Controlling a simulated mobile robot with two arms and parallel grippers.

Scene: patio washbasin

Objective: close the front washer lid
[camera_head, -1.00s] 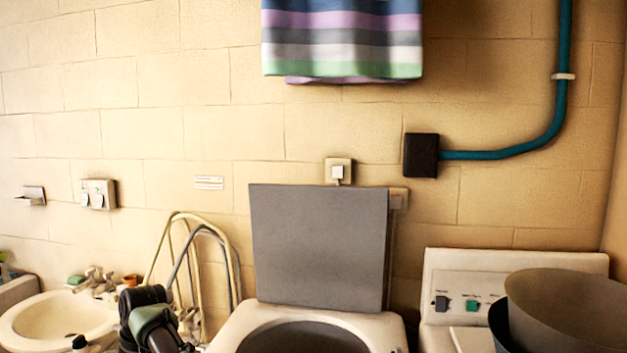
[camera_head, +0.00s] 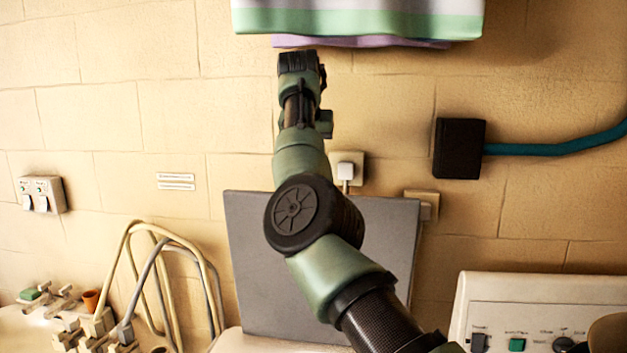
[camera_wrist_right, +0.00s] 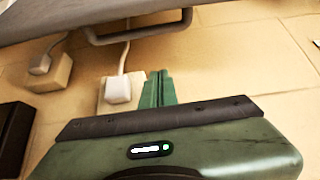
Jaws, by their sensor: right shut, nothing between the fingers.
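The grey washer lid (camera_head: 370,235) stands open and upright near the wall, above the pale washer rim (camera_head: 270,342). My right arm crosses in front of it, and its wrist end rises above the lid's top edge. The gripper fingers are hidden in the head view. In the right wrist view my right gripper (camera_wrist_right: 158,88) is shut and empty, its fingers beside a wall socket with a white plug. The grey lid (camera_wrist_right: 60,16) fills the top edge there, with a bar-like handle (camera_wrist_right: 140,30) beside it, apart from the fingertips. My left gripper is out of view.
A second washer's control panel (camera_head: 530,320) stands at the right. A black wall box (camera_head: 460,148) with a teal pipe is at the upper right. A striped towel (camera_head: 360,22) hangs above my wrist. Hoses (camera_head: 165,270) and taps are at the lower left.

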